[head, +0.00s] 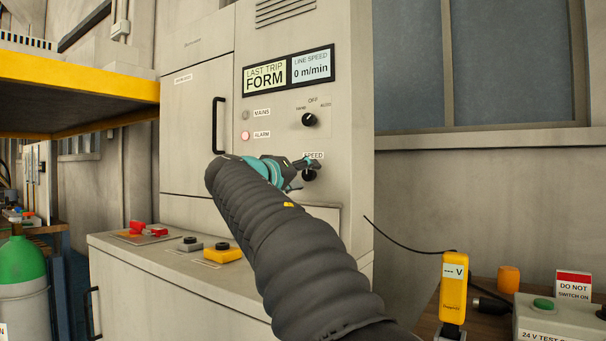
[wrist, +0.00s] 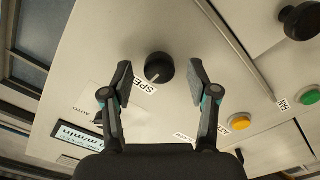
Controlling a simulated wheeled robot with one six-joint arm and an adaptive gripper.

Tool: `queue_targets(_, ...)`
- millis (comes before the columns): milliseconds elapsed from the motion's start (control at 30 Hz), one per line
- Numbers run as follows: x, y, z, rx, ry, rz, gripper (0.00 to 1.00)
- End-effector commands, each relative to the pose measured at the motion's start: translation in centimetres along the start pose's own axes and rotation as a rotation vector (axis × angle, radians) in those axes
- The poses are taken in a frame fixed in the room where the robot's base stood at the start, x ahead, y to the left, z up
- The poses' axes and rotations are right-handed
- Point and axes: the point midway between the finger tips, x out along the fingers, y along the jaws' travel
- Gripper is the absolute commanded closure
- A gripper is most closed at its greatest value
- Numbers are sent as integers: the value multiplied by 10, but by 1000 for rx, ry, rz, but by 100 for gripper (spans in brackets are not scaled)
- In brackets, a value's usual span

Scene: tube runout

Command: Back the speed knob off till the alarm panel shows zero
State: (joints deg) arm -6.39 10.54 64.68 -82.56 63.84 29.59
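The black speed knob (head: 309,175) is on the grey cabinet front under its SPEED label (head: 313,155), partly hidden by my gripper (head: 303,168) in the head view. In the wrist view the knob (wrist: 159,68) has a pale pointer line and sits between the fingers of my gripper (wrist: 161,79). The fingers are open, one on each side, with a visible gap to the knob on both sides. The display panel (head: 288,70) reads LAST TRIP FORM and LINE SPEED 0 m/min. The alarm lamp (head: 245,135) looks pale pink; I cannot tell whether it is lit.
A black selector knob (head: 309,120) marked OFF sits above the speed knob. The mains lamp (head: 245,115) looks grey. A cabinet door handle (head: 218,125) stands out at left. A red button (head: 137,227) and a yellow box (head: 223,254) sit on the ledge below.

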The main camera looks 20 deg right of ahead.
Motion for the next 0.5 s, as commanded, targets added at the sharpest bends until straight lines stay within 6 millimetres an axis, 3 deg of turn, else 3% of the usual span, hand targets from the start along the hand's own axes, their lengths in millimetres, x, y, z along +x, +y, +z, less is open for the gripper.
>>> queue_targets(167,-3,0,0,2,1,0,40)
queue_targets(500,-31,-1,1,3,2,-1,40)
